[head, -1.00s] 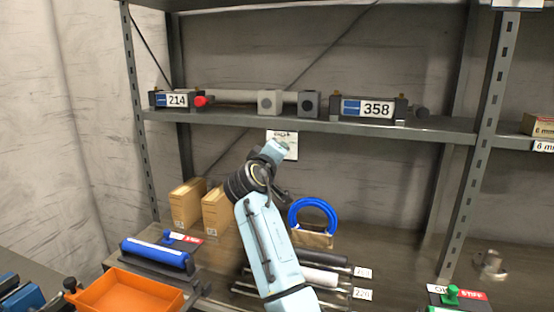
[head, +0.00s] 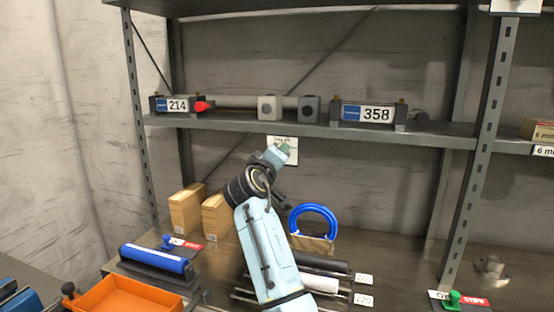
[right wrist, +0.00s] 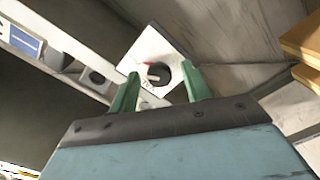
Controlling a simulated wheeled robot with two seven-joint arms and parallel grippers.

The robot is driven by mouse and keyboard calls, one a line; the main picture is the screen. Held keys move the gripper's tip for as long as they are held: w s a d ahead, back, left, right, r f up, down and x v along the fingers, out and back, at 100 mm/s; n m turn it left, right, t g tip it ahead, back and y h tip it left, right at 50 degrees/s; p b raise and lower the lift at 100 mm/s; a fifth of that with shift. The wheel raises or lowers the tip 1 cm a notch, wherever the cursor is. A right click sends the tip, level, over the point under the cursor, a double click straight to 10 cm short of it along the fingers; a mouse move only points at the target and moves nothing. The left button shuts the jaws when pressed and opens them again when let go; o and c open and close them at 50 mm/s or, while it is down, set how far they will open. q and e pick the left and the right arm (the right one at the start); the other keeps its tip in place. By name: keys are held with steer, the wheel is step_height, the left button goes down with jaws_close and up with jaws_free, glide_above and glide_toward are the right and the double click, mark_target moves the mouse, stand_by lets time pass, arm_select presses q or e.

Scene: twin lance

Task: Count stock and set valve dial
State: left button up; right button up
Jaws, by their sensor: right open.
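A white plate (head: 290,139) hangs at the front edge of the upper shelf, partly hidden behind my right gripper (head: 284,151). In the right wrist view, a white plate (right wrist: 146,47) carries a round black dial (right wrist: 160,74) with a red mark. My right gripper (right wrist: 160,88) is open, its two green fingers on either side of the dial in the picture; I cannot tell whether they touch it. Units labelled 214 (head: 177,104) and 358 (head: 368,113) stand on the upper shelf. My left gripper is not in view.
Cardboard boxes (head: 186,207), a blue coil (head: 314,213), a blue roll (head: 157,259) and dark and white rolls (head: 320,284) are on the lower level. An orange tray (head: 120,295) is in front at left. A shelf upright (head: 480,150) stands at right.

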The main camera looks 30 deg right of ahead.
steer(key=v, duration=1.3)
steer(key=shift+a+b, duration=0.25)
steer(key=shift+b, duration=0.1)
